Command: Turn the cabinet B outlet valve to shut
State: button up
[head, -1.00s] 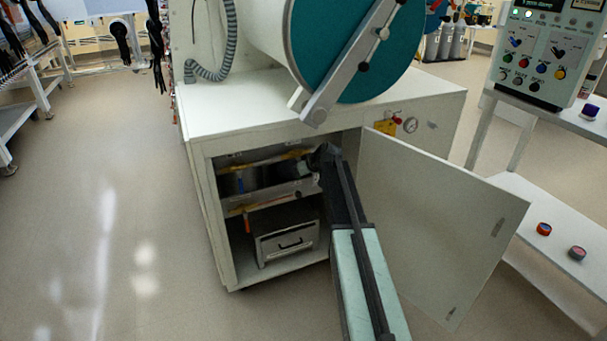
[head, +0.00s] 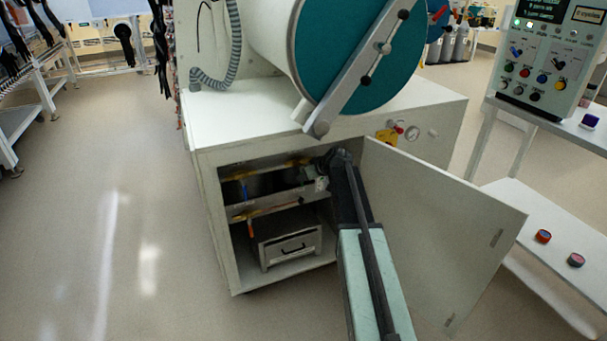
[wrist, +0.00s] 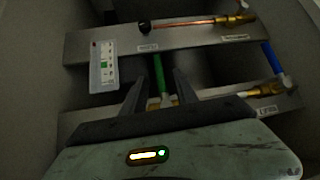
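Inside the open cabinet, the wrist view shows a green lever handle (wrist: 158,73) between the two fingers of my gripper (wrist: 160,82). The fingers stand apart on either side of it; I cannot tell whether they touch it. A blue lever handle (wrist: 272,58) sits at the right beside a brass fitting; it also shows in the head view (head: 243,189). An orange handle (head: 250,229) hangs lower in the head view. The labels are too small to read, so I cannot tell which handle is the outlet valve. In the head view my gripper is mostly hidden behind its wrist.
The cabinet door (head: 440,230) stands open to the right of my arm. An upper rail (wrist: 190,35) carries a copper pipe and a black knob (wrist: 145,27). A white panel (wrist: 103,66) hangs at left. A drawer box (head: 290,247) sits below. Open floor lies at left.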

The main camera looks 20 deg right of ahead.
jog(key=shift+v, duration=1.2)
jog(key=s+a+f+m+g+h, duration=0.1)
jog(key=s+a+f+g, duration=0.15)
jog(key=s+a, duration=0.6)
jog(key=s+a+f+m+g, duration=0.1)
jog(key=s+a+f+g, duration=0.2)
jog(key=s, duration=1)
jog(key=s+a+f+m+g+h, duration=0.1)
jog(key=s+a+f+g, duration=0.15)
jog(key=s+a, duration=0.65)
notch_tip(320, 180, up, 30)
jog(key=s+d+p, duration=0.1)
jog(key=d+p, duration=0.1)
jog(key=p, duration=2.7)
jog(key=shift+s+d+g+p, duration=0.15)
jog(key=shift+s+g+p, duration=0.15)
jog(key=shift+p, duration=0.05)
jog(key=shift+r, duration=0.1)
